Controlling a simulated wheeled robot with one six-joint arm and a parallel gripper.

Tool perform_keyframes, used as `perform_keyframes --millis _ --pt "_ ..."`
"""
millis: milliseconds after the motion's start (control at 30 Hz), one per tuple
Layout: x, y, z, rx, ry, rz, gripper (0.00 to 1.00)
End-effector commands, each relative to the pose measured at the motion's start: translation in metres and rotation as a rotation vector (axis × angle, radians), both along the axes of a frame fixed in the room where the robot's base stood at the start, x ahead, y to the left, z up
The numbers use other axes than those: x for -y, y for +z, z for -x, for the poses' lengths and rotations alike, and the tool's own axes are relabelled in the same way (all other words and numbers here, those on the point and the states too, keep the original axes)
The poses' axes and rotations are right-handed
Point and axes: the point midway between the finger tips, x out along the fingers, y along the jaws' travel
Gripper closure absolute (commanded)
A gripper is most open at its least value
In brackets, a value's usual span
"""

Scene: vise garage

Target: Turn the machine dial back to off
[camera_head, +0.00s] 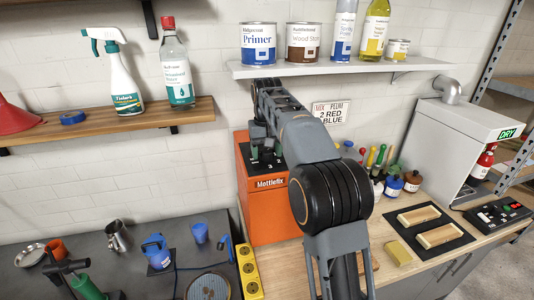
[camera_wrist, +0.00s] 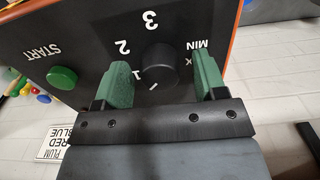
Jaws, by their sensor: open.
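The orange Mettlefix machine (camera_head: 270,213) stands on the bench in the head view, its front partly hidden by my arm. In the wrist view its dark front panel (camera_wrist: 90,38) appears upside down. The black round dial (camera_wrist: 160,66) on it has the marks 1, 2, 3 and MIN around it. A light pointer line on the dial shows near its lower left edge, and the off mark cannot be made out. My gripper (camera_wrist: 164,82) is open, with one green-padded finger on each side of the dial. I cannot tell whether either pad touches it.
A green START button (camera_wrist: 62,77) sits beside the dial on the panel. A shelf (camera_head: 340,68) with cans and bottles hangs above the arm. Small bottles (camera_head: 393,186) stand to the right.

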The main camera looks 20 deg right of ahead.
Motion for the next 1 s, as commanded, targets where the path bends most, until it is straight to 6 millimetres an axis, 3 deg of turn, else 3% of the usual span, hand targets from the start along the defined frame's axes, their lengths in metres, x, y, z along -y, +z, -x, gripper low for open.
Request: perform_keyframes --millis 367,867,1000 --pt "-0.0002 -0.0034 0.0000 0.001 0.000 0.000 0.35" --pt "-0.0002 -0.0033 0.0000 0.001 0.000 0.000 0.83" --pt "-0.0002 -0.0030 0.0000 0.001 0.005 0.000 0.84"
